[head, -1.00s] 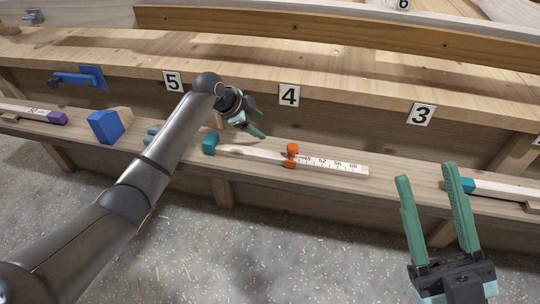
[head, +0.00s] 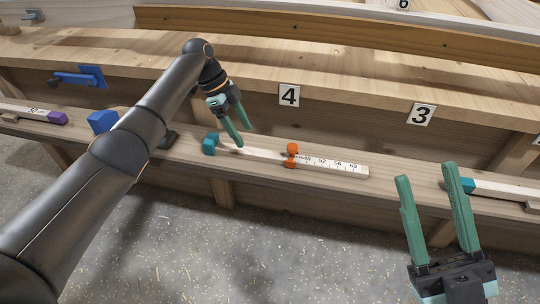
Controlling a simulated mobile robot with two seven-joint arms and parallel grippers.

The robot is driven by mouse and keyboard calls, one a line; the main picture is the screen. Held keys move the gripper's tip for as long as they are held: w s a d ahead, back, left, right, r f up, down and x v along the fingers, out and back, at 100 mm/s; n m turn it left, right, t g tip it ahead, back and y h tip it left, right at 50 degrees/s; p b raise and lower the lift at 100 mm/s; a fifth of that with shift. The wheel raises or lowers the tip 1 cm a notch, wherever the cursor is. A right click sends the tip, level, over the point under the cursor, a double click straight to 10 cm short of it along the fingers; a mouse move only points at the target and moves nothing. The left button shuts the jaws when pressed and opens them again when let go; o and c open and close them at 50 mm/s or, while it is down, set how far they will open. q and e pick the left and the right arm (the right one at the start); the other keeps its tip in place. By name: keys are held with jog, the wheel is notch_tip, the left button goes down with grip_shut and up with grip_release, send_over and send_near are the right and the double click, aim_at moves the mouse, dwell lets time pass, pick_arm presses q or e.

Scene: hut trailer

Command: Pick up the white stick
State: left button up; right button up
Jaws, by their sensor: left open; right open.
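A white stick (head: 333,164) with printed numbers lies along the narrow wooden ledge below label 4. It has a teal end block (head: 210,144) on its left and an orange clip (head: 292,155) near its middle. My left gripper (head: 241,139) is open, fingers pointing down, at the stick's left part between the teal block and the clip. I cannot tell whether the fingers touch the stick or straddle it. My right gripper (head: 424,171) is open and empty, pointing up in front of the ledge at the right, apart from the stick.
Another pale stick with a teal end (head: 467,186) lies on the ledge at the right. A stick with a purple end (head: 57,117) and a blue block (head: 101,121) are at the left. A blue clamp (head: 79,79) sits on the back wall. The speckled floor (head: 300,260) is clear.

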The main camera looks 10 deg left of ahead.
aim_at(251, 151)
pick_arm(q)
jog(key=shift+s+x, duration=0.2)
jog(key=shift+x, duration=1.25)
jog(key=shift+s+x, duration=0.15)
jog(key=shift+x, duration=1.3)
jog(key=shift+a, duration=0.1)
grip_shut()
